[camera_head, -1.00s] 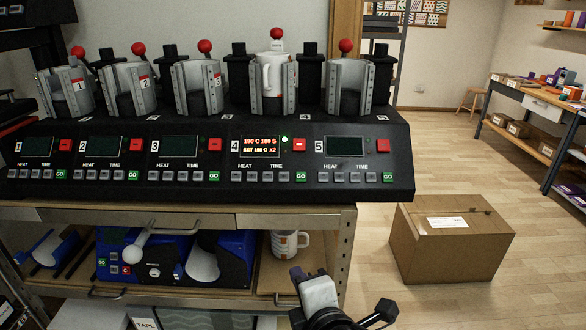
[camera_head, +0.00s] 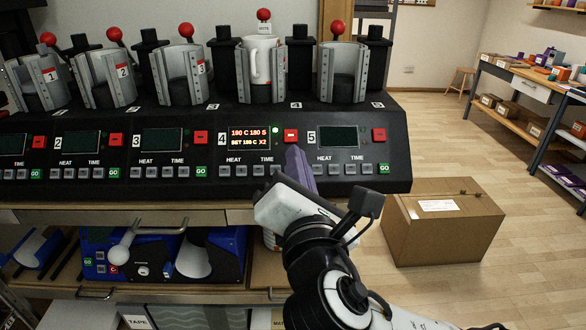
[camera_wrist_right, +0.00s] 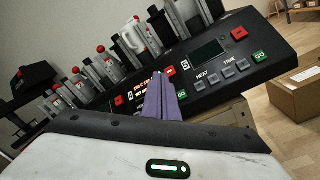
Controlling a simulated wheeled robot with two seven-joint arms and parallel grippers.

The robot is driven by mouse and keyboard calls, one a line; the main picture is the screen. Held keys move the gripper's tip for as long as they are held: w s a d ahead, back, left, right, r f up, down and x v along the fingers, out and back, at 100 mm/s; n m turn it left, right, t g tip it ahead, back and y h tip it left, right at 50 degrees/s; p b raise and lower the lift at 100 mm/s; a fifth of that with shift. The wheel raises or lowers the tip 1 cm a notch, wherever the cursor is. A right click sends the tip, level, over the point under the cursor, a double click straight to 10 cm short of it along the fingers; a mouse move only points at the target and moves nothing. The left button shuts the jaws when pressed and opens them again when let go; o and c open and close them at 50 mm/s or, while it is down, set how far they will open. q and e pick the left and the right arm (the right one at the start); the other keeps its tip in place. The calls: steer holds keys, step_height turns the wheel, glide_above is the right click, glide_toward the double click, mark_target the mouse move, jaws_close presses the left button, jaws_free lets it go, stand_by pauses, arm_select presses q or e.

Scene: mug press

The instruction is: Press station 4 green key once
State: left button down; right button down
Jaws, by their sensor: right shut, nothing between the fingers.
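Station 4 on the black press panel has a lit display (camera_head: 249,138) with orange text and a small green lamp lit beside it. Its red key (camera_head: 291,135) shows just above my fingertips. Its green key (camera_wrist_right: 181,95) shows in the right wrist view, just right of my purple fingers; in the head view it is hidden behind my right gripper. My right gripper (camera_head: 295,150) is shut and empty, its tips in front of the panel. I cannot tell whether they touch it. A white mug (camera_head: 258,62) stands in station 4's press. My left gripper is not in view.
Station 5's green key (camera_head: 383,168) and station 3's green key (camera_head: 201,170) lie to either side. Grey heat and time keys line the panel's lower edge. A shelf with a blue machine (camera_head: 220,255) is below. A cardboard box (camera_head: 443,225) stands on the floor at right.

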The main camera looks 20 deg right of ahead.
steer(key=w+d+f+b, duration=0.1)
steer(key=w+f+b, duration=0.5)
steer(key=shift+d, duration=0.4)
steer(key=shift+w, duration=0.1)
stand_by(0.9)
steer(key=shift+f, duration=0.15)
stand_by(0.9)
steer(key=shift+w+f, duration=0.2)
steer(key=shift+w, duration=0.1)
